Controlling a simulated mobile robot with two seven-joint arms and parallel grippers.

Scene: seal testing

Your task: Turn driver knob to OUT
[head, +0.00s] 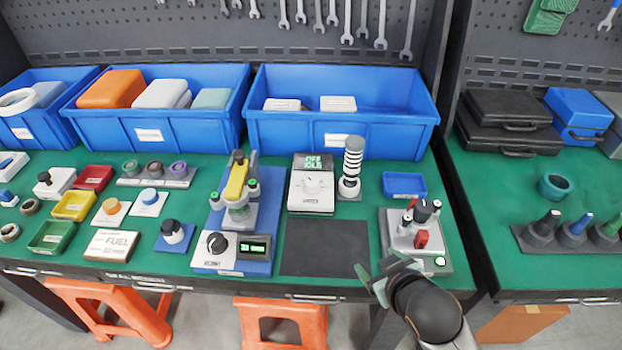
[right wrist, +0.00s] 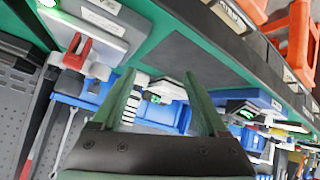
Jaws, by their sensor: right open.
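No label marks a driver knob that I can read, and I cannot tell which knob it is. A blue press-like unit (head: 259,262) has a black knob (head: 216,243) beside a lit green display. A small blue box (head: 174,240) with a black knob is left of it. A grey fixture (head: 400,241) at right carries a red clamp (head: 421,239) and a black knob (head: 423,211). My right gripper (head: 385,277) is open and empty, in front of the fixture near the table's front edge; its fingers also show in the right wrist view (right wrist: 162,100). My left gripper is out of view.
A bare dark mat (head: 322,248) lies left of my right gripper. A white unit (head: 311,200) with a green display and a ringed post (head: 352,165) stand behind it. Blue bins (head: 340,132) line the back. Small trays and parts crowd the left.

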